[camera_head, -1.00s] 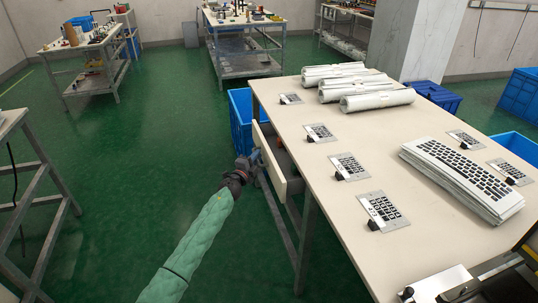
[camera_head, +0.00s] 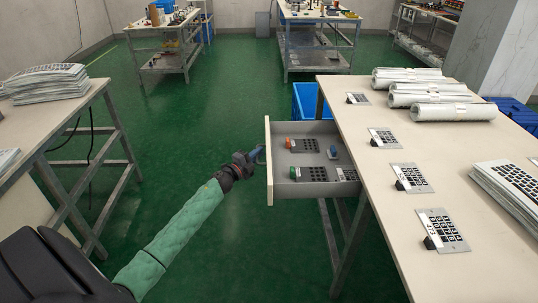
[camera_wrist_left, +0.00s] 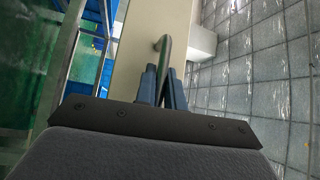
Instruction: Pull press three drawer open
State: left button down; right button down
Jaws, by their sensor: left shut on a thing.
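The drawer (camera_head: 300,187) stands pulled out from under the left side of the long table, with its cream front facing left. Inside it lie dark keypad films and small orange, blue and green items. My left gripper (camera_head: 257,154) is at the outer face of the drawer front. In the left wrist view its blue fingers (camera_wrist_left: 161,85) are shut on the curved metal drawer handle (camera_wrist_left: 166,48), beside the cream drawer front (camera_wrist_left: 135,60). My right gripper is in neither current view.
The long table (camera_head: 400,130) carries white rolls (camera_head: 430,95), keypad plates (camera_head: 412,178) and a stack of films (camera_head: 512,185). A blue crate (camera_head: 306,102) stands behind the drawer. Another table (camera_head: 40,125) is at the left. Green floor between is clear.

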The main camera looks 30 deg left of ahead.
pick_arm(q)
jog(key=shift+s+a+f, duration=0.1)
jog(key=shift+s+a, duration=0.25)
jog(key=shift+a, duration=0.05)
jog(key=c, duration=1.8)
grip_release()
jog(key=shift+o, duration=0.2)
pick_arm(e)
jog(key=shift+w+r, duration=0.1)
jog(key=shift+w, duration=0.05)
pick_arm(q)
jog(key=shift+s, duration=0.1)
pick_arm(e)
jog(key=shift+w, duration=0.1)
